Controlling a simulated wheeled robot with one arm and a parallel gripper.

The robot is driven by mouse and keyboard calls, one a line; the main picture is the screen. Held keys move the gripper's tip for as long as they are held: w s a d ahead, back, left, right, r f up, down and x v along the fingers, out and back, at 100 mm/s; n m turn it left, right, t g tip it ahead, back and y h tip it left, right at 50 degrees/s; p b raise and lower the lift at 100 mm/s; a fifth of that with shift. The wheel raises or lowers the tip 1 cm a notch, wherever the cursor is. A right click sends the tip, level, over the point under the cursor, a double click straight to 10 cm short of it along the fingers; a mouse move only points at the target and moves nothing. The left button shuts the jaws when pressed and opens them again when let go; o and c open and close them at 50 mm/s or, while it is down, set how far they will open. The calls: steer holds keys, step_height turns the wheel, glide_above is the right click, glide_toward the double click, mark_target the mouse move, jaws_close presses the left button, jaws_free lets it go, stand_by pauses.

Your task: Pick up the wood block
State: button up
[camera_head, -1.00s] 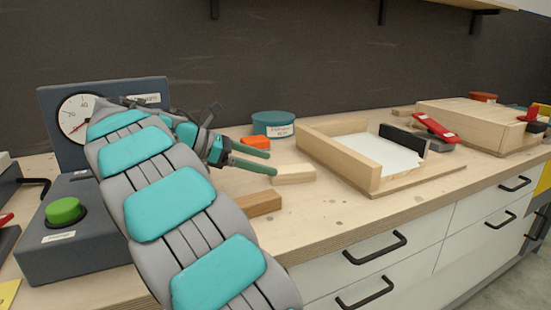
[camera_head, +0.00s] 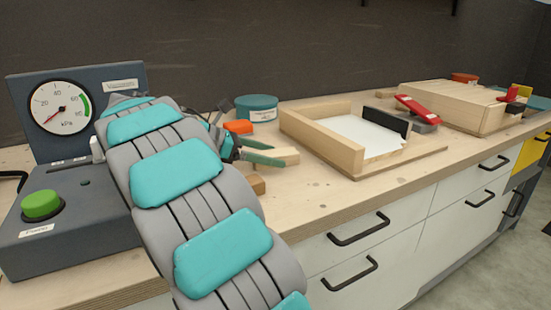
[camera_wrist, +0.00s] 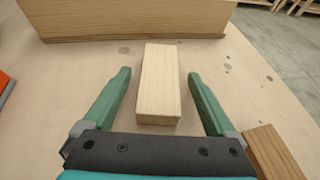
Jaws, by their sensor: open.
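The pale wood block (camera_wrist: 159,82) lies on the bench top in the wrist view, between and slightly ahead of the green fingers of my gripper (camera_wrist: 157,78). Bare bench shows between the block and each finger. In the head view the block (camera_head: 286,156) is partly hidden behind my gripper (camera_head: 262,153). My gripper is open and empty. A darker brown block (camera_wrist: 275,150) lies just right of the right finger in the wrist view; in the head view it shows partly (camera_head: 257,185), behind my arm.
A wooden frame with a white sheet (camera_head: 362,136) stands beyond the block. An orange item (camera_head: 238,127) and a round teal tin (camera_head: 257,107) are close behind the gripper. A grey gauge box with a green button (camera_head: 42,205) stands at left. The bench front is clear.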

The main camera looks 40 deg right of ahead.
jaws_close()
stand_by(0.7)
steer(key=shift+r, duration=0.1)
